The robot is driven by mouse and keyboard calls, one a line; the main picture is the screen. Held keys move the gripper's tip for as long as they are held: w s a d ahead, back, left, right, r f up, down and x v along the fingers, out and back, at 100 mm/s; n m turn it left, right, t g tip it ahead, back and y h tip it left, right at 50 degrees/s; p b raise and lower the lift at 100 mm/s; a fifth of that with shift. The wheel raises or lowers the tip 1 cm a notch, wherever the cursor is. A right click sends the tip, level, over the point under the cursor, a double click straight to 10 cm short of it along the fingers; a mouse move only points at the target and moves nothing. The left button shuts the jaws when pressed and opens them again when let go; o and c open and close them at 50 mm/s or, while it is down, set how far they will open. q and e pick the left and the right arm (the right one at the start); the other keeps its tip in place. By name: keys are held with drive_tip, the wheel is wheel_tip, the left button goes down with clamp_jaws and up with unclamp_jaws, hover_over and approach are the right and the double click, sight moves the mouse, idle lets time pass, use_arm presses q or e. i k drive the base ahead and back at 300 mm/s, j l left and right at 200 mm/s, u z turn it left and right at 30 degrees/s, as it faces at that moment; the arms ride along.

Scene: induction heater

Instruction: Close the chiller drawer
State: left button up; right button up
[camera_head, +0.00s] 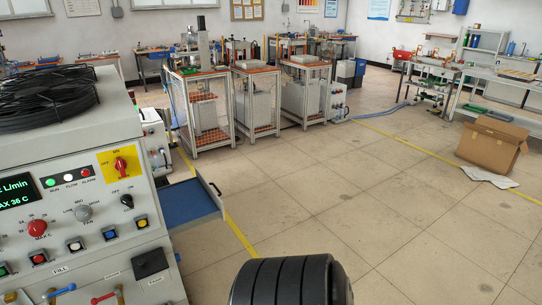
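The chiller (95,205) is the large grey cabinet at the left, with a control panel of lamps, knobs and buttons on its face. The chiller drawer (190,203) stands open, sticking out to the right from behind the panel's edge. Its inside is blue and looks empty where it shows. A small dark handle (216,188) is on its outer front. The inner end of the drawer is hidden behind the cabinet. Neither of my grippers shows in the head view.
A coiled black hose or cable (45,92) lies on top of the chiller. Metal-framed stations (199,105) stand behind the drawer. An open cardboard box (492,143) sits on the floor at the right. The tiled floor (350,190) right of the drawer is clear.

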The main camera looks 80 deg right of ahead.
sight(186, 204)
drive_tip(key=k+l+z, duration=0.4)
drive_tip(key=l, duration=0.25)
drive_tip(key=k+l+z, duration=0.25)
drive_tip(key=l+z, duration=0.2)
drive_tip(key=l, duration=0.25)
drive_tip(key=k+l+z, duration=0.2)
drive_tip(key=l, duration=0.8)
drive_tip(key=k+l, duration=0.15)
drive_tip(key=l, duration=0.45)
